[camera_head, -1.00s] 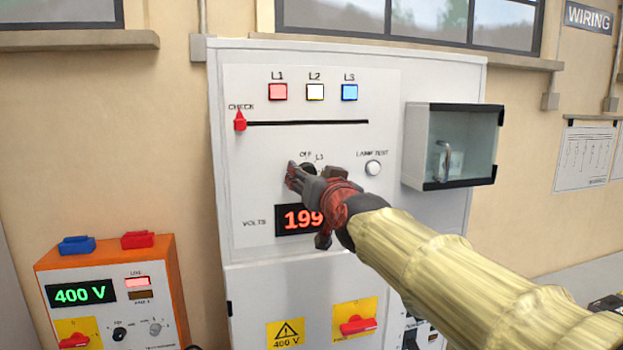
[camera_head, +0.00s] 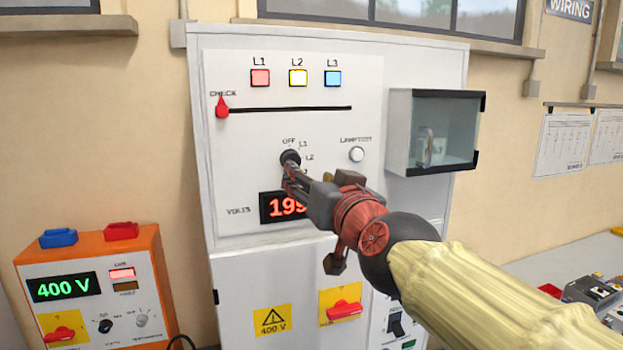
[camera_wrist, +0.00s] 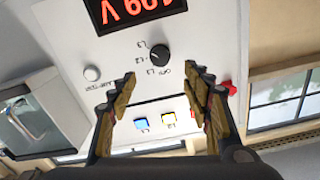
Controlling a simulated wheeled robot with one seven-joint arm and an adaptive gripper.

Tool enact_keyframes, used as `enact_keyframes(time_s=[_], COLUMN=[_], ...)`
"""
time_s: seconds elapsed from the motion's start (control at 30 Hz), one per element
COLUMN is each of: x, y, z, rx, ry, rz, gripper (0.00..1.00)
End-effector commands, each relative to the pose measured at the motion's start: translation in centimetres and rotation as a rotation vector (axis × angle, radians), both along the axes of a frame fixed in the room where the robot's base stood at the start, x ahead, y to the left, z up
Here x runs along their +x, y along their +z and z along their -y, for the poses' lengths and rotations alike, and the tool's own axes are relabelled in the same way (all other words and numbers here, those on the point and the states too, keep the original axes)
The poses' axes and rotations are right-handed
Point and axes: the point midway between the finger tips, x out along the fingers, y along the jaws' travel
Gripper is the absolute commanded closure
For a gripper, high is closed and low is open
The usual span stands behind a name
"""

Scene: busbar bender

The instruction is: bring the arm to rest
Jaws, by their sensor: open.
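My gripper (camera_head: 290,186) is in front of the grey cabinet's panel, just below the black rotary selector (camera_head: 290,157) in the head view. In the wrist view my gripper (camera_wrist: 160,88) has its fingers spread with nothing between them. The selector knob (camera_wrist: 159,55) shows there beyond the fingertips, apart from them. My arm, in a pale yellow sleeve, reaches in from the lower right of the head view. The red volts display (camera_head: 284,206) is partly hidden by the gripper.
A glass-fronted box (camera_head: 433,130) juts from the cabinet's right side. The red CHECK slider (camera_head: 222,107) is at the slot's left end. An orange tester (camera_head: 95,290) reading 400 V stands lower left. A bench with parts (camera_head: 595,295) lies lower right.

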Motion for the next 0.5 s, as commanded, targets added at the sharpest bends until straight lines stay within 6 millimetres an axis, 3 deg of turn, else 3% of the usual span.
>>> enact_keyframes(time_s=[0.33,0.43,0.5], x=[-0.1,-0.7,-1.6], y=[-0.6,-3.9,-7.8], z=[-0.4,-1.8,-2.6], rx=[0.022,0.006,-0.026], ry=[0.016,0.068,0.107], rz=[-0.031,-0.129,-0.230], gripper=[0.51,0.51,0.51])
